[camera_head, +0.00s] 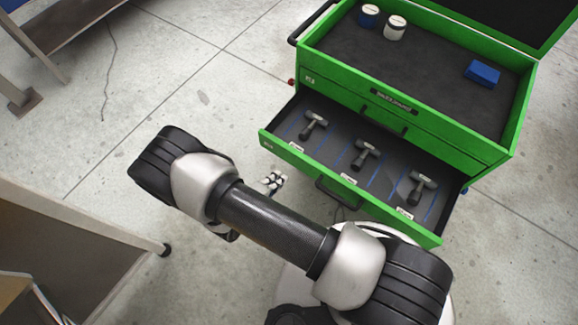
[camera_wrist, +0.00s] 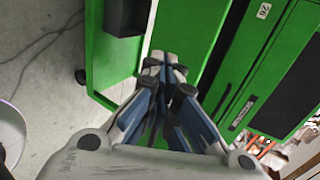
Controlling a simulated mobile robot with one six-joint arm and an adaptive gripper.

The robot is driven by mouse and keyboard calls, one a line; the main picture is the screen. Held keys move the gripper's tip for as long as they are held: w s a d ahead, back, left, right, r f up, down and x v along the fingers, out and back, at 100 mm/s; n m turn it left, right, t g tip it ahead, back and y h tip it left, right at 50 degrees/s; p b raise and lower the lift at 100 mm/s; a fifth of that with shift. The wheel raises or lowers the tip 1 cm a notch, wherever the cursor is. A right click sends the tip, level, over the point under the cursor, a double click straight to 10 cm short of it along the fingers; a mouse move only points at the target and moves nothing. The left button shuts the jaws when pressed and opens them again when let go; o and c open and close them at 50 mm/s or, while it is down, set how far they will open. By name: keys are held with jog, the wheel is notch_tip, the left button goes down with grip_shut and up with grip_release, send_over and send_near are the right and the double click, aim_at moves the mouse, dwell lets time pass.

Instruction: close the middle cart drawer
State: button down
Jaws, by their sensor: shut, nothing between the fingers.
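The green tool cart (camera_head: 405,113) stands at the right with one drawer (camera_head: 343,181) pulled out under its closed upper drawer. The open drawer holds three dark hammer-like tools on a grey liner, and a dark handle (camera_head: 338,193) sits on its front. I cannot tell whether the tips touch the cart.
The cart's top tray holds a blue jar (camera_head: 369,16), a white jar (camera_head: 394,28) and a blue box (camera_head: 482,73). Its green lid stands open. A bench (camera_head: 80,240) is at lower left. Bare concrete floor lies left of the cart.

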aim_at(294, 162)
jog(key=w+d, duration=0.1)
jog(key=w+d+f, duration=0.1)
jog(key=w, duration=0.1)
jog(key=w+d, duration=0.1)
jog(key=shift+w+d+f+b, duration=0.15)
jog(key=shift+d+f+b, duration=0.1)
jog(key=shift+b, duration=0.15)
jog(key=shift+w+d, duration=0.25)
jog(key=shift+w, duration=0.15)
jog(key=w+d+b, duration=0.2)
jog(key=w+d, duration=0.3)
jog(key=w, duration=0.1)
jog(key=w+d+b, duration=0.2)
jog(key=w+d, duration=0.3)
jog(key=w, duration=0.2)
jog(key=w+d+b, duration=0.2)
jog(key=w+d, duration=0.3)
jog(key=w, duration=0.1)
jog(key=shift+w+d, duration=0.2)
jog(key=shift+w, duration=0.15)
jog(key=shift+w+d, duration=0.35)
jog(key=shift+w, duration=0.1)
jog(key=shift+w+d+r, duration=0.1)
